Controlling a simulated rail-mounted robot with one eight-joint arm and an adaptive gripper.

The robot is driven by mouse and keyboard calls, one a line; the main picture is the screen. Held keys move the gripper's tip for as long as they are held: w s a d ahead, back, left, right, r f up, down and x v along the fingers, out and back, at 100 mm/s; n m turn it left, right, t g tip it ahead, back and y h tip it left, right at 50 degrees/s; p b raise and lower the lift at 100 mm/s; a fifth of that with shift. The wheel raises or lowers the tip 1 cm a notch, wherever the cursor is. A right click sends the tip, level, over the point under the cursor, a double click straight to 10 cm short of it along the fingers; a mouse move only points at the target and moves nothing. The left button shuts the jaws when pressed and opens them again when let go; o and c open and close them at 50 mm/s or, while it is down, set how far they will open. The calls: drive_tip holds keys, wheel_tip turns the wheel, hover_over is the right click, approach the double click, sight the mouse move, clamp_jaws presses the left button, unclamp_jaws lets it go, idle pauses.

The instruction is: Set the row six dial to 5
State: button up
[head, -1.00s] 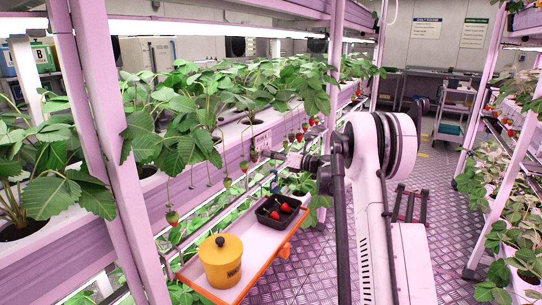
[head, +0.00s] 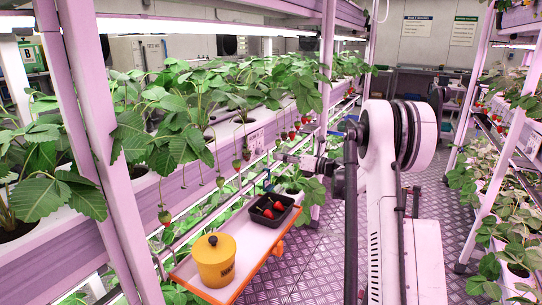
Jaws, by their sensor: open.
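My gripper (head: 280,157) is small in the head view, at the end of my arm beside the left rack's planting trough. It is open, with nothing seen between its fingers. Ripe and green strawberries hang near it. A pale label plate (head: 256,138) is on the trough's side, up and left of the gripper. A small blue fitting (head: 268,182) shows below the gripper, behind the tray; I cannot tell if it is the dial. No row six dial or dial numbers can be made out.
An orange-edged tray (head: 246,273) below the trough carries a yellow lidded pot (head: 214,262) and a black punnet (head: 272,210) with red berries. A rack post (head: 326,85) stands behind the gripper. The aisle floor (head: 318,250) is open; another rack stands right.

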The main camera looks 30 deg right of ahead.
drive_tip(key=shift+v, duration=1.8)
drive_tip(key=a+r+n+g, duration=0.1)
drive_tip(key=a+r+n, duration=0.1)
drive_tip(key=a, duration=0.2)
drive_tip(key=s+a+r+n+g+p, duration=0.1)
drive_tip(key=a+r+n, duration=0.1)
drive_tip(key=a, duration=0.2)
drive_tip(key=s+a+r+n+g+p, duration=0.1)
drive_tip(key=a+r+n, duration=0.1)
drive_tip(key=a, duration=0.3)
drive_tip(key=shift+a+r+h, duration=0.1)
drive_tip(key=shift+r+h, duration=0.15)
drive_tip(key=shift+h, duration=0.15)
drive_tip(key=s+a+r+n+g+h+p, duration=0.1)
drive_tip(key=s+a+r+n+g, duration=0.1)
drive_tip(key=s+a+n, duration=0.4)
drive_tip(key=s+a+r+n+g+h+p, duration=0.1)
drive_tip(key=s+a+r+n+p, duration=0.2)
drive_tip(key=a, duration=0.5)
drive_tip(key=s+a+f+n+g+h+p, duration=0.1)
drive_tip(key=s+a+n+h+p, duration=0.1)
drive_tip(key=s+n, duration=0.7)
drive_tip(key=s+a+n+g+h+p, duration=0.1)
drive_tip(key=s+a+n+h, duration=0.3)
drive_tip(key=s, duration=1.7)
drive_tip(key=shift+a+f+n+p, duration=0.35)
drive_tip(key=shift+a+n, duration=0.9)
drive_tip(key=shift+n, duration=1.65)
drive_tip(key=shift+s, duration=0.1)
